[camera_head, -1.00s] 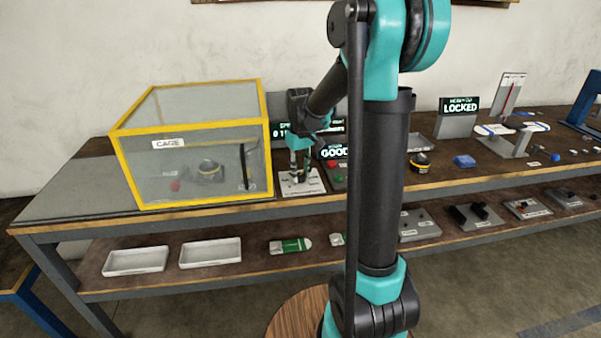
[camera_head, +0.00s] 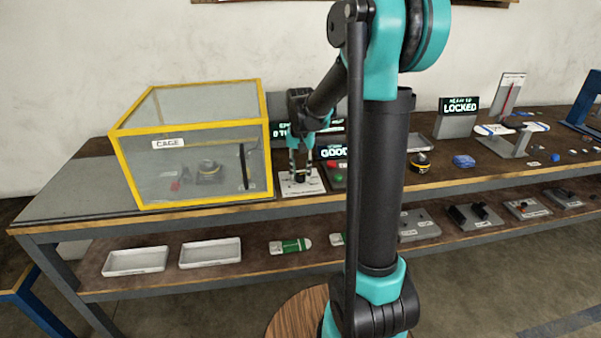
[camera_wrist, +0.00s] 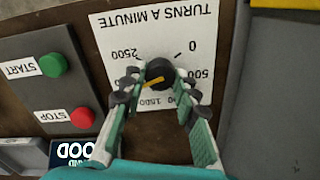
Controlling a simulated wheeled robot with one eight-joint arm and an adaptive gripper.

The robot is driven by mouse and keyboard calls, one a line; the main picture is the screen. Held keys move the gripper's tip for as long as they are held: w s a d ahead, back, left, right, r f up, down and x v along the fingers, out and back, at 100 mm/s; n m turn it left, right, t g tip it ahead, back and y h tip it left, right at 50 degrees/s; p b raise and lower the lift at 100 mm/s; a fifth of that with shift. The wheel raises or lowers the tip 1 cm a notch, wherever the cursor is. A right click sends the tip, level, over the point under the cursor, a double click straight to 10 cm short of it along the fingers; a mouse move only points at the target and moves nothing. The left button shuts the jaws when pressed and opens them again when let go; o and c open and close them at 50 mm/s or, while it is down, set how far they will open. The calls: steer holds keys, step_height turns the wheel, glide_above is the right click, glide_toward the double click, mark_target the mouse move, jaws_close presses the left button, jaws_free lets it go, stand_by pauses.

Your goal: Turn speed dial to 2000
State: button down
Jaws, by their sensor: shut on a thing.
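The speed dial (camera_wrist: 159,70) is a black round knob with a yellow pointer on a white plate (camera_wrist: 110,38) marked TURNS A MINUTE, seen upside down in the wrist view. My gripper (camera_wrist: 160,82) has a finger on each side of the knob and is shut on it. The pointer aims to the lower left, near the 1500 mark and my left finger. The 2500, 0 and 500 marks show. The 2000 mark is hidden, apparently behind the left finger. In the head view my gripper (camera_head: 299,168) stands at the plate beside the cage.
A green START button (camera_wrist: 54,65) and a red STOP button (camera_wrist: 82,118) sit on a grey box left of the plate in the wrist view. The yellow-framed clear cage (camera_head: 127,165) stands close left of my gripper in the head view. A screen (camera_head: 333,152) stands close right.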

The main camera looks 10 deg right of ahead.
mark_target(301, 174)
stand_by(0.3)
steer(key=c, duration=1.2)
jaws_free()
steer(key=shift+o, duration=0.2)
steer(key=shift+r, duration=0.15)
step_height(301, 174, up, 12)
steer(key=s+d+f+n+t, duration=0.2)
steer(key=s+f, duration=0.7)
steer(key=s, duration=0.2)
steer(key=s+d+f+n+t, duration=0.1)
steer(key=s+d+f+t, duration=0.1)
steer(key=s+f, duration=0.7)
steer(key=shift+s+f+n, duration=0.3)
steer(key=shift+s+n, duration=0.1)
steer(key=shift+s, duration=0.85)
